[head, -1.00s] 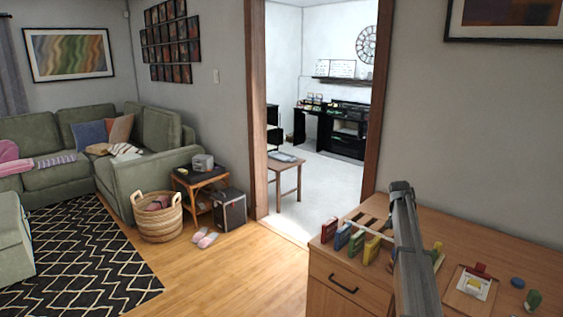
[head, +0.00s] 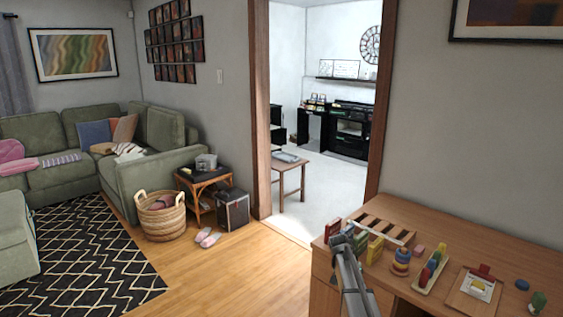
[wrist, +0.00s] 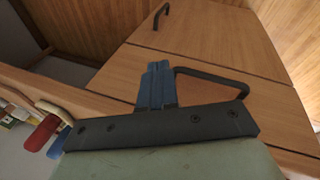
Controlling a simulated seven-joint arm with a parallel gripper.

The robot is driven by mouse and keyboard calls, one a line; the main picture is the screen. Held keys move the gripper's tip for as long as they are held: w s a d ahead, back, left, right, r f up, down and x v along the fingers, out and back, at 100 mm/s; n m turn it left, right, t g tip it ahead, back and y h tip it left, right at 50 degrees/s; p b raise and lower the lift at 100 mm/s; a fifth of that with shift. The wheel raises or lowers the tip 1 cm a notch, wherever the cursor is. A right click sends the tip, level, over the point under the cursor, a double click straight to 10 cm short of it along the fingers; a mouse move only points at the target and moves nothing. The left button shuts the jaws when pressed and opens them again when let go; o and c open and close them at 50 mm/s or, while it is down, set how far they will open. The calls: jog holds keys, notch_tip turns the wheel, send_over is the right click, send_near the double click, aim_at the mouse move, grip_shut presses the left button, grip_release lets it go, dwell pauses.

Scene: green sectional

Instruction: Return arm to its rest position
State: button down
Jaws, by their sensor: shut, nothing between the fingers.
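My gripper (wrist: 157,84) shows in the wrist view with its two blue fingers pressed together and nothing between them. It is in front of the wooden cabinet (wrist: 205,62), near a black drawer handle (wrist: 232,80), and appears apart from it. In the head view my grey arm rises from the bottom edge at the cabinet's front left corner. It hides part of the cabinet front and some toys; I cannot make out the fingertips there.
The cabinet top (head: 462,238) holds a slatted wooden rack (head: 385,228), a stacking toy (head: 401,262), a peg toy (head: 431,270) and a small board (head: 474,288). Colourful pieces (wrist: 42,132) show at the wrist view's left.

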jog(key=s+a+f+n+g+y, duration=0.1)
jog(key=s+a+f+n+g, duration=0.15)
jog(key=s+f, duration=0.95)
jog(key=s+a+f+n+g+y, duration=0.1)
jog(key=s+a+f, duration=0.2)
jog(key=s+f, duration=0.9)
jog(key=s+a+f+g, duration=0.1)
jog(key=s+f, duration=0.1)
jog(key=s, duration=0.9)
jog(key=s+a+f+n+g+y, duration=0.1)
jog(key=s, duration=1)
jog(key=s+a+f+n+g+y, duration=0.1)
jog(key=s+a+f, duration=0.1)
jog(key=s, duration=0.9)
jog(key=shift+s+f, duration=0.3)
jog(key=shift+s, duration=0.05)
jog(key=shift+a, duration=0.1)
